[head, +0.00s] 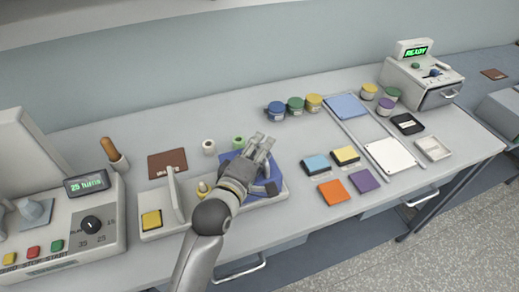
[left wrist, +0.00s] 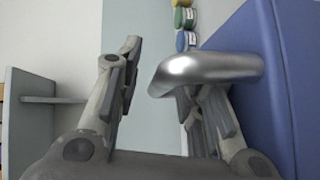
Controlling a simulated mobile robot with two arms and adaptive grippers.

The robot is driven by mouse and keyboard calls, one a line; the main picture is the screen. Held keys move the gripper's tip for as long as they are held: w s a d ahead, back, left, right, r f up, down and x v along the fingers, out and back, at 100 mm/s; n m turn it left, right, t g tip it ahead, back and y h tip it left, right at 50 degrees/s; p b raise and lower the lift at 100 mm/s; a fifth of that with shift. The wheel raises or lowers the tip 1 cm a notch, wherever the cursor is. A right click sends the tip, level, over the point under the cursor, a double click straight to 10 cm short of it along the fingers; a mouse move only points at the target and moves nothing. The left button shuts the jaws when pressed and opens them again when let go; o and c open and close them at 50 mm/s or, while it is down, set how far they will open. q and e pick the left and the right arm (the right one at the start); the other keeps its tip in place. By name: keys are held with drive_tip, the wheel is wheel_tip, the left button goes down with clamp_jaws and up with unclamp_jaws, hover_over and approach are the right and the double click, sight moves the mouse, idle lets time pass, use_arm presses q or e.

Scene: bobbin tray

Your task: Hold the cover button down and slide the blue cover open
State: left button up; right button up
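The blue cover (head: 226,157) lies on the pale bobbin tray, partly hidden by my left gripper (head: 260,148). In the left wrist view the cover (left wrist: 291,85) fills the right edge, and a silver handle (left wrist: 208,67) sticks out from it. My left gripper (left wrist: 163,85) is open there, its fingers apart. The handle passes in front of the right finger and its end reaches into the gap; I cannot tell whether it touches. The yellow button (head: 151,219) is on the tray's left end, with nothing on it. My right gripper is not in view.
A white upright plate (head: 176,194) stands between button and cover. A control box with a dial (head: 91,225) is at left. White and green spools (head: 238,142) stand behind the cover. Coloured pads, jars and a READY machine (head: 424,78) are to the right.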

use_arm(q)
drive_tip(key=v, duration=1.2)
idle(0.4)
